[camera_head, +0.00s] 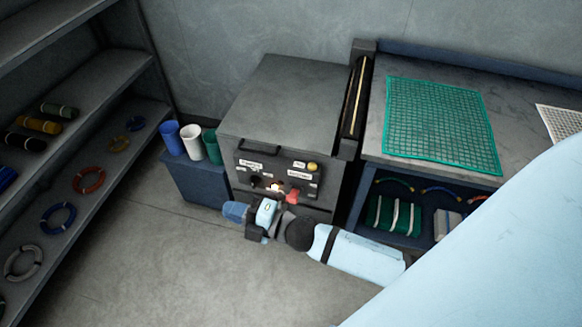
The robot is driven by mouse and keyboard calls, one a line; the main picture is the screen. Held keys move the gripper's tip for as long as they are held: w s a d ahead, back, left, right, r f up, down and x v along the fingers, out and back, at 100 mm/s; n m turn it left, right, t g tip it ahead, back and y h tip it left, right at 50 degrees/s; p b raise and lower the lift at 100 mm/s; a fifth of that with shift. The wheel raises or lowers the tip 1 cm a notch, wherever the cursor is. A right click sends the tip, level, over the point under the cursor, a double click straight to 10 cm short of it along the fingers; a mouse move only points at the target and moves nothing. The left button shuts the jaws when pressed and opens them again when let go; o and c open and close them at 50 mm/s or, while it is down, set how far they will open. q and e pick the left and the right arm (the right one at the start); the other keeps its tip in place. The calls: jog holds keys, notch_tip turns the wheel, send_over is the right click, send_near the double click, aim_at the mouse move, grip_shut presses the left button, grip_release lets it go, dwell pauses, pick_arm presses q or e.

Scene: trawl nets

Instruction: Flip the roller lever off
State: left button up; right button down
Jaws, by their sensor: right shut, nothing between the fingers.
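The grey machine cabinet (285,100) stands against the back wall, with a dark control panel (243,172) on its front. The panel carries small white labels too small to read surely, a yellow button (313,166), a dark knob (256,181) and a red lever-like part (293,195). I cannot tell for certain which control is the roller lever. My left gripper is out of view.
A workbench (430,172) with a green net (440,122) stands to the right. A blue box (190,183) with blue, white and green cups is left of the cabinet. Shelves (95,95) with rope coils line the left. The floor (150,260) between is clear.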

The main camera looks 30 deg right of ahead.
jog(key=w+a+f+n+g+y+b, duration=0.1)
jog(key=a+f+n+g+y+b, duration=0.15)
jog(key=n+g, duration=0.6)
jog(key=w+a+f+n+g+y+b, duration=0.1)
jog(key=f+n+g+y+b, duration=0.2)
jog(key=n, duration=1.1)
jog(key=w+d+f+n+g+h+b, duration=0.3)
jog(key=d+f+n+g+h+b, duration=0.15)
jog(key=f+n+h, duration=0.35)
pick_arm(q)
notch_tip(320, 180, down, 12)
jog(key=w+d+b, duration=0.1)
jog(key=b, duration=0.5)
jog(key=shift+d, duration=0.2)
pick_arm(e)
jog(key=w+d+n+h, duration=0.3)
jog(key=d, duration=0.5)
jog(key=w+d+f+n+t+h, duration=0.1)
jog(key=w+d+n+h, duration=0.1)
jog(key=d, duration=0.6)
jog(key=w+d+f+n+h, duration=0.1)
jog(key=w+d+n+h, duration=0.2)
jog(key=d, duration=0.5)
jog(key=shift+w+d+n+t+h, duration=0.3)
jog(key=shift+w+h, duration=0.2)
jog(key=shift+h, duration=0.55)
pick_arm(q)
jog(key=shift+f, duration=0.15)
pick_arm(e)
jog(key=shift+a, duration=0.1)
